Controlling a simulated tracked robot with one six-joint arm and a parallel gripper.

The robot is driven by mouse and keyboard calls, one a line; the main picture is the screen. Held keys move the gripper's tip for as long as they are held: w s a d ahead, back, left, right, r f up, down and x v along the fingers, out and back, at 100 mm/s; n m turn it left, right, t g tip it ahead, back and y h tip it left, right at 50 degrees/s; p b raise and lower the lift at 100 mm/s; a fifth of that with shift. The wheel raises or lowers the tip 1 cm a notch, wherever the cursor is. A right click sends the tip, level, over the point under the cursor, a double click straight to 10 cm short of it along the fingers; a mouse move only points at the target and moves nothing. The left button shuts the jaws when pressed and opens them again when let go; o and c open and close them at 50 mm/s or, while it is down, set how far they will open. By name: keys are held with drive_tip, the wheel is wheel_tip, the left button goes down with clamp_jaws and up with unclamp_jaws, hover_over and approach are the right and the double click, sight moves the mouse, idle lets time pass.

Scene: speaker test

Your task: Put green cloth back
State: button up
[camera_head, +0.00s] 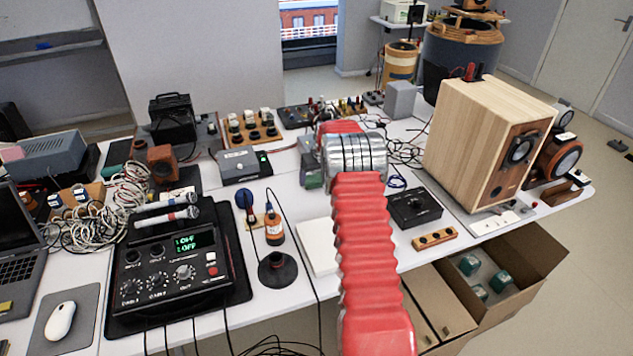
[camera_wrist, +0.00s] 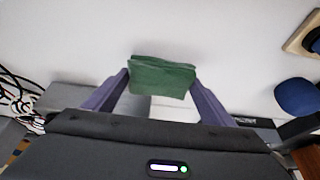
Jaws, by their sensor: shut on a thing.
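The green cloth (camera_wrist: 162,77) is a small folded piece in the middle of the wrist view. My gripper (camera_wrist: 160,84) is shut on it, with one purple finger at each side of the cloth. A pale surface shows behind the cloth, and I cannot tell how far off it is. In the head view my red arm reaches forward over the table and hides most of the gripper area.
The white table (camera_head: 290,205) is crowded. A wooden speaker (camera_head: 470,145) stands right of my arm, with a black box (camera_head: 414,207) nearer. An open carton (camera_head: 520,275) is at the lower right.

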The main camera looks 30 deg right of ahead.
drive_tip(key=shift+f, duration=0.9)
drive_tip(key=o, duration=1)
drive_tip(key=v, duration=1.2)
drive_tip(key=shift+s, duration=0.1)
